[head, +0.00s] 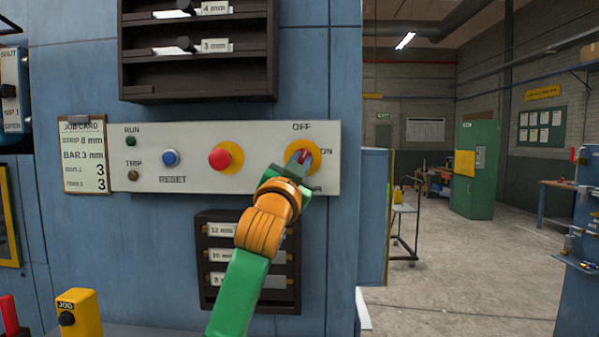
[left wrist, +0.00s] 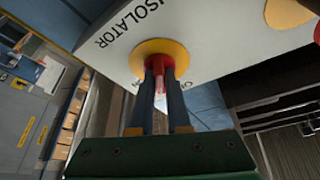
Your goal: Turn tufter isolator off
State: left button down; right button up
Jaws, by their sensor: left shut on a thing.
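The isolator is a red handle (head: 301,155) on a round yellow plate (head: 314,165), at the right end of the pale control panel (head: 260,183). "OFF" is printed above it and "ON" to its right. My left gripper (head: 299,165) reaches up from below and is shut on the handle, partly hiding it. In the left wrist view the red handle (left wrist: 164,70) sits between my two dark fingers, in front of its yellow plate (left wrist: 150,47), beside the word "ISOLATOR". Which mark the handle points at I cannot tell. My right gripper is not in view.
Left of the isolator sit a red button (head: 219,158) on yellow and a blue reset button (head: 170,158). Dark racks stand above (head: 198,88) and below (head: 205,290) the panel. A job card (head: 85,155) hangs at left. Open floor (head: 450,270) lies to the right.

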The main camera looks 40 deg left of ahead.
pick_arm(q)
jog(key=shift+w+d+f+n+g+y+b, duration=0.1)
jog(key=shift+n+g+y+b, duration=0.15)
jog(key=shift+n+y, duration=0.75)
jog(key=shift+f+n+g+y+b, duration=0.1)
jog(key=shift+n+g+y, duration=0.2)
jog(key=shift+n, duration=1.35)
jog(key=shift+w+d+n+g+y+b, duration=0.1)
jog(key=shift+n+g+y+b, duration=0.1)
jog(key=shift+n+y, duration=0.85)
jog(key=shift+s+n+h, duration=0.1)
jog(key=shift+n+h, duration=0.15)
jog(key=shift+n, duration=0.35)
jog(key=shift+a, duration=0.1)
jog(key=c, duration=0.9)
grip_release()
jog(key=shift+r, duration=0.1)
